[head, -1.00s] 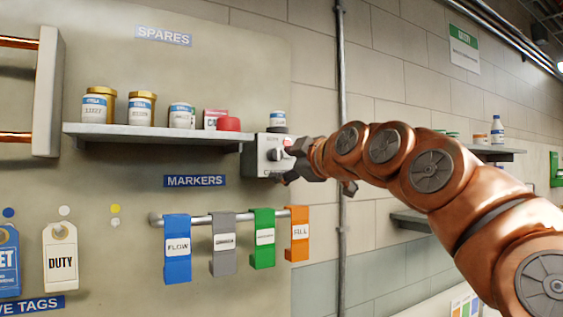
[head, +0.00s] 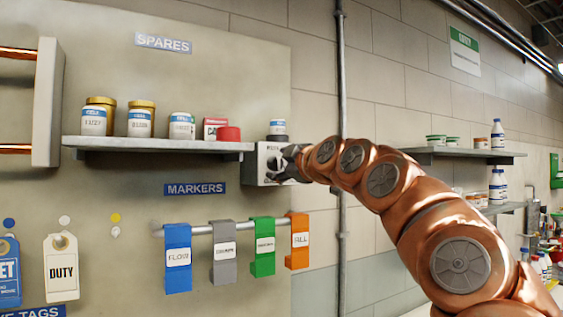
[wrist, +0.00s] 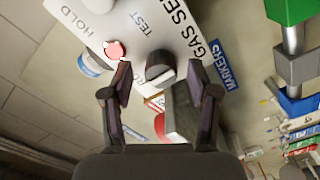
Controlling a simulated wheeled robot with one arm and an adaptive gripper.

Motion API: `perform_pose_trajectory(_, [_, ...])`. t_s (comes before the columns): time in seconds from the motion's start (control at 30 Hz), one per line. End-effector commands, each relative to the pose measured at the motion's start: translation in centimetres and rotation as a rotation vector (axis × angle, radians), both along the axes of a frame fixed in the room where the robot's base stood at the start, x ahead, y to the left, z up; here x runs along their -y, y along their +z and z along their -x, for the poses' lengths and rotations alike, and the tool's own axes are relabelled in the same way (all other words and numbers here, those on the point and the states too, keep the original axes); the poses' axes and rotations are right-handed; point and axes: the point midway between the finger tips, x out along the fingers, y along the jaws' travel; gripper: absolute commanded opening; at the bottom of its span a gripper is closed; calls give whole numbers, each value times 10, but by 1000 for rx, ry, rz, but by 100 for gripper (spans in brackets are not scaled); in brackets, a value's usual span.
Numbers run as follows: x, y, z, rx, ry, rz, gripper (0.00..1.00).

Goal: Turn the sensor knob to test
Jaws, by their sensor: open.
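The gas sensor (head: 256,168) is a pale box on the wall panel at the right end of the spares shelf. A short grey knob (wrist: 160,66) stands out from the face, with a red round part (wrist: 114,50) near HOLD. I cannot tell for sure which word the knob points to. My gripper (wrist: 160,78) is open, with one finger on each side of the knob and gaps visible. In the head view my gripper (head: 292,163) covers the box's right part.
The spares shelf (head: 160,145) with several jars runs left of the sensor. Below hangs a marker rail (head: 203,230) with blue, grey, green and orange markers. A vertical pipe (head: 342,110) stands to the right, behind my arm.

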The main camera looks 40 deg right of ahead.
Motion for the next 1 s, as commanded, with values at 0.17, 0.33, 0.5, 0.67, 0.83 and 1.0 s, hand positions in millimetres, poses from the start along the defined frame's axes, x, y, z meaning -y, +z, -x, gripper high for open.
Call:
perform_pose_trajectory(0.17, [0,0,-1,-1,1,0,60])
perform_pose_trajectory(0.33, [0,-1,-1,-1,1,0,47])
perform_pose_trajectory(0.5, [0,-1,-1,-1,1,0,30])
perform_pose_trajectory(0.67, [0,-1,-1,-1,1,0,13])
perform_pose_trajectory(0.83, [0,-1,-1,-2,1,0,0])
perform_pose_trajectory(1.0, [0,-1,-1,0,1,-14,0])
